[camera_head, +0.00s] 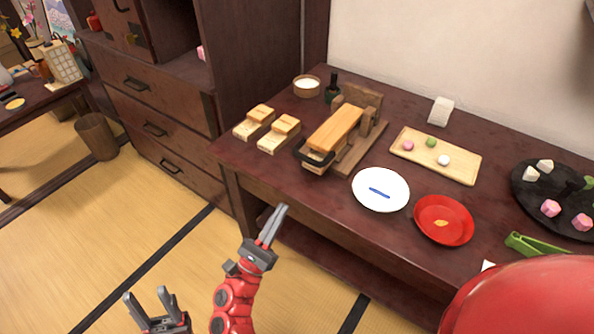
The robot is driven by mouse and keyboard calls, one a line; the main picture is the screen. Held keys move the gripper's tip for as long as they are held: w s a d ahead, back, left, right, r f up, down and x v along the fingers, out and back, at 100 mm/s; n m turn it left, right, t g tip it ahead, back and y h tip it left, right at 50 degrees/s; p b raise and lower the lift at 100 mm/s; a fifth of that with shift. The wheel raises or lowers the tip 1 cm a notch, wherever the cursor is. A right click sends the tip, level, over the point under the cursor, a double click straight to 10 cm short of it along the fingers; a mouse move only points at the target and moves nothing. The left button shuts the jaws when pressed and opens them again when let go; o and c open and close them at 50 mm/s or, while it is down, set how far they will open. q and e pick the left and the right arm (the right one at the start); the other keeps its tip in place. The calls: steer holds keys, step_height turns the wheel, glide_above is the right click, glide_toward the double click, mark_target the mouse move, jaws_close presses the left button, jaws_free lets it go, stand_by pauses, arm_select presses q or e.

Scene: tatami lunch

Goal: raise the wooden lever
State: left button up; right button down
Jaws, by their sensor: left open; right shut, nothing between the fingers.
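The wooden lever (336,128) is a light wooden bar on a dark wooden stand (358,153) on the dark table. It lies lowered, nearly flat, with a black looped handle (303,158) at its front end and dark posts at its back end. My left gripper (146,294) is open and empty at the bottom left, over the tatami floor. My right gripper (276,209) is shut and empty in front of the table, below and left of the lever and apart from it.
Two small wooden pieces (280,136) lie left of the stand. A white plate (381,190), a red plate (444,220) and a wooden tray (459,172) with sweets are to its right. A small dark bottle (332,88) stands behind. The table's front edge lies between my grippers and the stand.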

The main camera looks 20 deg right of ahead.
steer(key=x, duration=1)
steer(key=shift+p, duration=0.35)
